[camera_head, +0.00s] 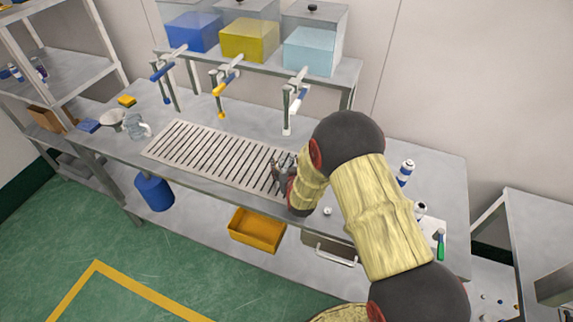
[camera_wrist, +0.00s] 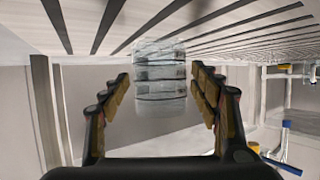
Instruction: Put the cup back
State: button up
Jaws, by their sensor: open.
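A clear cup (camera_wrist: 160,85) shows in the wrist view. It stands on the slatted grate (camera_wrist: 225,28), which appears at the top of that picture. My gripper (camera_wrist: 162,88) is open, with one finger on each side of the cup, and gaps show between the fingers and its walls. In the head view my gripper (camera_head: 282,172) is low over the right end of the grate (camera_head: 190,150). The cup is hard to make out there, mostly hidden by the gripper and arm.
Three dispensing taps (camera_head: 222,88) stand behind the grate, under blue, yellow and light-blue tanks (camera_head: 250,42). A clear jug (camera_head: 137,127) and a funnel (camera_head: 110,117) are on the left of the bench. A spray can (camera_head: 405,172) stands at the right.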

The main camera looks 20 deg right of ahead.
jog(key=shift+r, duration=0.2)
jog(key=p+v, duration=0.1)
jog(key=v, duration=1)
jog(key=shift+s, duration=0.25)
jog(key=s+a+r+g+y, duration=0.1)
jog(key=s+r+g, duration=0.15)
jog(key=r, duration=0.65)
jog(key=s+r+g, duration=0.1)
jog(key=s+r, duration=0.2)
jog(key=r, duration=0.5)
jog(key=s+d+r+g, duration=0.1)
jog(key=s+r, duration=0.4)
jog(key=s, duration=0.7)
jog(key=s+r+g, duration=0.3)
jog(key=s+r, duration=0.2)
jog(key=s, duration=0.7)
jog(key=shift+s+d+n+p, duration=0.3)
jog(key=shift+d+n, duration=0.1)
jog(key=shift+r, duration=0.1)
